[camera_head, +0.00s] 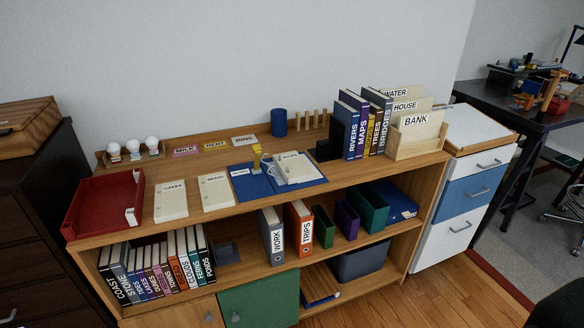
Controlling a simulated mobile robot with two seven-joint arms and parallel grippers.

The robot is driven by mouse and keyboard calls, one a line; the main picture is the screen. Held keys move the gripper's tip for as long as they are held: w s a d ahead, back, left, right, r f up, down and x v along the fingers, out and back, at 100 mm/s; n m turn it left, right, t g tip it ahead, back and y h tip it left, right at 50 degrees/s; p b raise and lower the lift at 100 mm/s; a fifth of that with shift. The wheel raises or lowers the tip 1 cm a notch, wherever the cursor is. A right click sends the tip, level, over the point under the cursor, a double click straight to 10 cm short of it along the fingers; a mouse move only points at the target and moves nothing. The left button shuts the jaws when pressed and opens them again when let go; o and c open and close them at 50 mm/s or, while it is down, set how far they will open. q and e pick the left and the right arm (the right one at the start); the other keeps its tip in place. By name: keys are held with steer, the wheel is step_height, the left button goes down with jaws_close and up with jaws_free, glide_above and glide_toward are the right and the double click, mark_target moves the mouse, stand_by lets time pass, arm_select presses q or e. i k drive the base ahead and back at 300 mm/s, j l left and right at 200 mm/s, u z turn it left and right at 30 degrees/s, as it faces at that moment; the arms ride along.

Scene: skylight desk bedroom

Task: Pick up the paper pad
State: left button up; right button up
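Two cream pads lie flat on the wooden shelf top, each with a printed word and small marks at its left edge. The left pad (170,201) seems to read "CAKES", and the right pad (215,192) has a word too small to read surely. A third pale pad or sheaf (296,168) lies on a blue folder (252,187) further right, partly behind a pale loop-shaped item. I cannot tell which one is the paper pad. Neither of my grippers is in view.
A red tray (104,203) stands left of the pads. Small labelled cards (215,147) and a blue cup (279,122) are behind. Upright books (350,125) and a wooden file box (417,143) stand at the right. Bare wood shows between the tray and left pad.

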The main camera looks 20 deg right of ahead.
mark_target(298, 170)
steer(key=i+l+z, duration=0.25)
steer(key=l+z, duration=0.15)
steer(key=i+l+z, duration=0.35)
